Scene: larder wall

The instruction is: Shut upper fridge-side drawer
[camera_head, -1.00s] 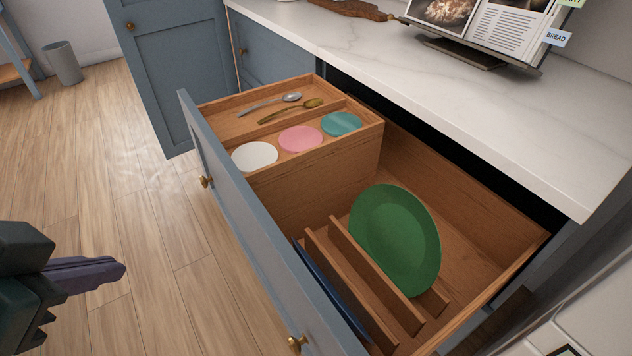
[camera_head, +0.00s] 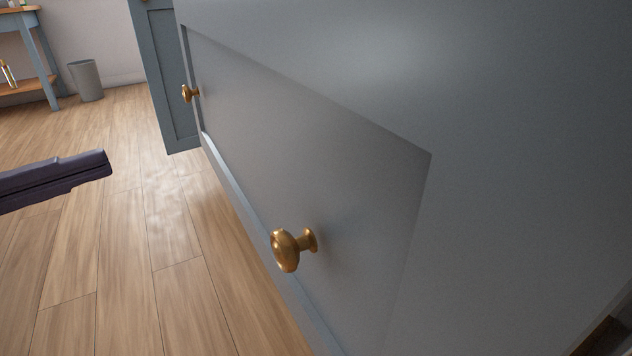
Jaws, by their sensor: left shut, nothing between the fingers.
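The blue-grey drawer front (camera_head: 350,110) fills the middle and right of the head view, very close, with a recessed panel. It has two brass knobs: a near one (camera_head: 288,249) and a farther one (camera_head: 187,93). The inside of the drawer is hidden behind its front, and how far it stands out cannot be told from this view. My left gripper (camera_head: 106,164) is at the left, over the floor, shut and empty. It is apart from the drawer front, to the left of both knobs. My right gripper is out of view.
A blue-grey cabinet door (camera_head: 165,85) stands beyond the drawer front's far end. A grey bin (camera_head: 87,80) and a blue table with a wooden shelf (camera_head: 30,83) are at the back left. The wooden floor (camera_head: 150,240) left of the drawer is clear.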

